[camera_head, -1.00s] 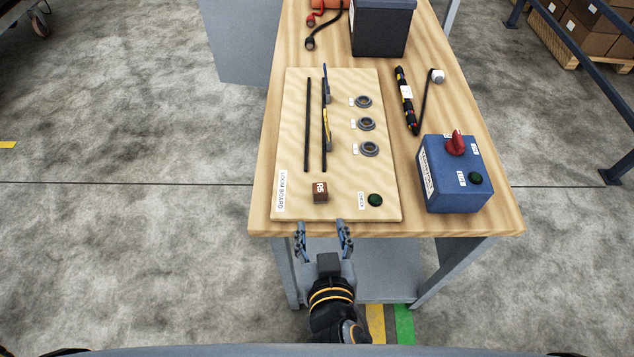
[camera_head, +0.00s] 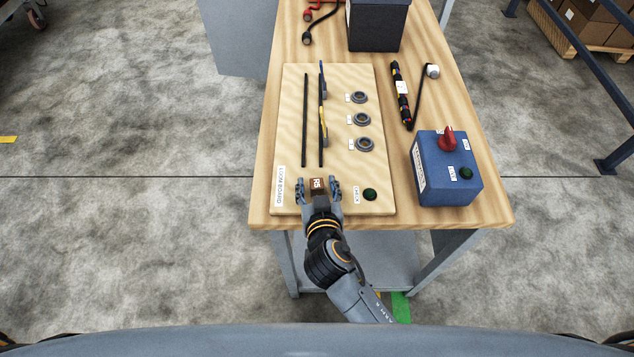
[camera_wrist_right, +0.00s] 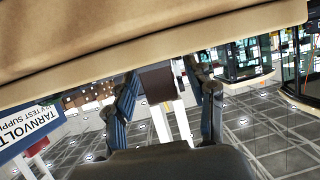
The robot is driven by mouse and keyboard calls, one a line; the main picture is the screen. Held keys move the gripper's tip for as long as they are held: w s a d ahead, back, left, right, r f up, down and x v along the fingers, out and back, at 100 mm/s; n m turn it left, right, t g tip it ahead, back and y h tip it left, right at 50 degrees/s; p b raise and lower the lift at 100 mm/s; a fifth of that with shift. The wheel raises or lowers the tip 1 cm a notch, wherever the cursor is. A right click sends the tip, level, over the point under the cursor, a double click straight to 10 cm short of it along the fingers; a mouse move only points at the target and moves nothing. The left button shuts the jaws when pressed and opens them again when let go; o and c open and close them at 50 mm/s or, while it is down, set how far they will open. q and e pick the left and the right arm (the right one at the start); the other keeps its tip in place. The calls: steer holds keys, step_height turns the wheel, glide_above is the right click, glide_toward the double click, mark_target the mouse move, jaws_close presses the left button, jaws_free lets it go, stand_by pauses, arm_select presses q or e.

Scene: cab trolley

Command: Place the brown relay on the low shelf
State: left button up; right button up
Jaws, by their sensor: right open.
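The brown relay (camera_head: 317,186), a small block marked R5, stands on the near end of the loom board (camera_head: 290,200) on the table. My right gripper (camera_head: 317,188) is open, with one finger on each side of the relay. In the right wrist view the brown relay (camera_wrist_right: 158,82) shows between the two fingers of my right gripper (camera_wrist_right: 165,95); I cannot tell if they touch it. The low shelf (camera_head: 370,260) is a grey surface under the table, partly hidden by the tabletop and my right arm. My left gripper is not in view.
The board also carries two dark rods, several grey rings (camera_head: 363,119) and a dark green button (camera_head: 370,194). A blue box with a red knob (camera_head: 445,170) stands to the right. A dark box (camera_head: 378,25) stands at the back. Table legs flank the shelf.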

steer(key=shift+c, duration=0.4)
jaws_close()
steer(key=shift+r, duration=0.1)
